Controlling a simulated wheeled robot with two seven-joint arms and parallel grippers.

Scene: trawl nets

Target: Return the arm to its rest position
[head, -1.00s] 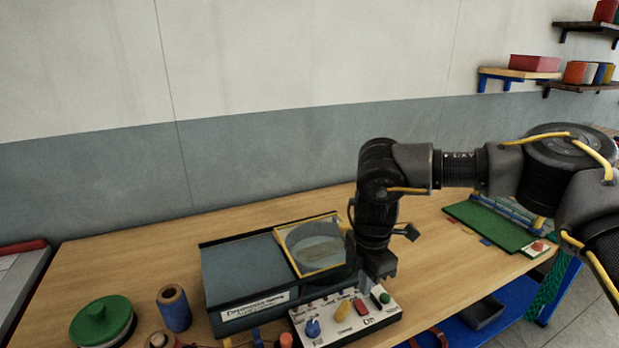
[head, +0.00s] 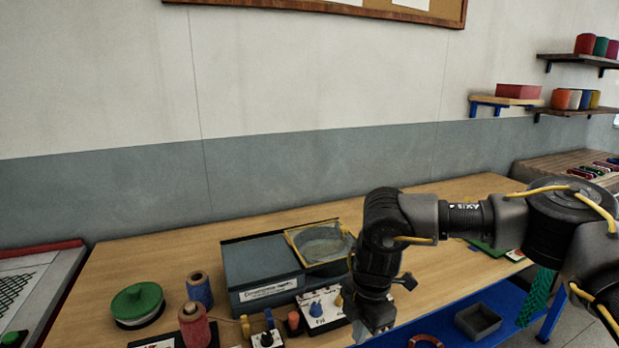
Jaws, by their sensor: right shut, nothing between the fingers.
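My right arm comes in from the right side of the head view. Its gripper (head: 374,325) points down over the right part of the control panel (head: 322,312), near the table's front edge. The gripper is shut and holds nothing. It hides part of the panel; I cannot tell whether it touches it. My left gripper does not show.
A grey machine (head: 262,270) with a yellow-framed round window stands behind the panel on the wooden table (head: 130,262). Spools, including a blue one (head: 200,290), and a green-lidded container (head: 138,303) stand to the left. A grey tray (head: 478,321) lies on the blue lower shelf.

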